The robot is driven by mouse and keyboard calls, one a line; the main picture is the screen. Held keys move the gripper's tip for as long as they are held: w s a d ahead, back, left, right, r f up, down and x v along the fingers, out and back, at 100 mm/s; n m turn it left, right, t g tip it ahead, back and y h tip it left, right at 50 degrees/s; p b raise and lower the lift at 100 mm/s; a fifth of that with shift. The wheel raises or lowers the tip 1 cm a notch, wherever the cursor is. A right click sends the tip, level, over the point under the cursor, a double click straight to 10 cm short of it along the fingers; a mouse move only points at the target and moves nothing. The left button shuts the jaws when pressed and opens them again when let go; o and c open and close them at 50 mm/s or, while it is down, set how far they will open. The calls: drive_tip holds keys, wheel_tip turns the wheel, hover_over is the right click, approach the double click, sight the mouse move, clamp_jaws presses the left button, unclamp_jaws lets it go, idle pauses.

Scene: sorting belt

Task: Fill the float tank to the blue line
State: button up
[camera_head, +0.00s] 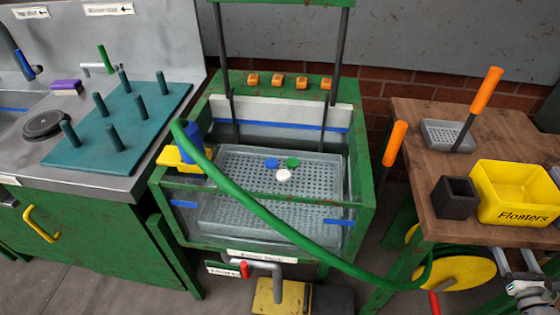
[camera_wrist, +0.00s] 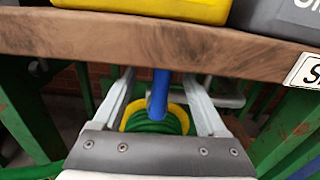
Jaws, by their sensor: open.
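The float tank (camera_head: 358,185) is a green-framed clear tank in the middle of the head view. A blue line (camera_head: 290,127) runs along its back wall, with blue marks on the front. A perforated grey tray (camera_head: 225,205) lies inside; I cannot make out a water level. A green hose (camera_head: 290,228) crosses over the tank, from a blue nozzle (camera_head: 190,143) at its left edge to a yellow reel (camera_head: 465,272). My gripper (camera_wrist: 158,75) is open below the bench edge, facing the reel (camera_wrist: 175,112). A blue upright bar (camera_wrist: 160,92) shows between the fingers; I see no grip on it.
A wooden bench (camera_head: 415,125) at right holds a yellow Floaters bin (camera_head: 515,190), a dark cup (camera_head: 455,197) and a grey basket (camera_head: 446,135). Its edge is just above my gripper. A red-handled pipe valve (camera_head: 262,266) is under the tank. A pegged teal board (camera_head: 130,130) is at left.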

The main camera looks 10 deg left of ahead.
drive_tip(key=s, duration=0.8)
drive_tip(key=shift+d+p, duration=0.35)
drive_tip(key=shift+p, duration=0.05)
